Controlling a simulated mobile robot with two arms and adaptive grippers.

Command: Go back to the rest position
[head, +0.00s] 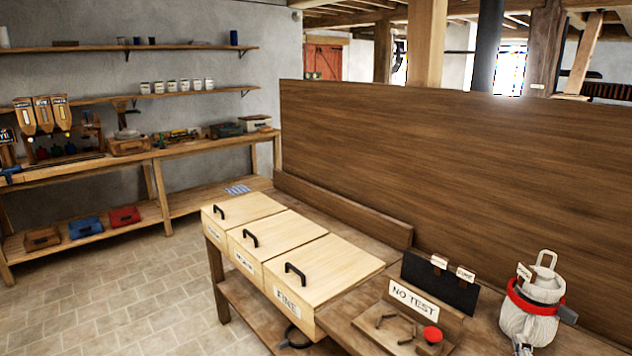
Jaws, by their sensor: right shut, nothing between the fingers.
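My left gripper is not in view.
Three pale drawer boxes (300,263) with black handles stand on the bench. Tiled floor (140,290) at left is clear.

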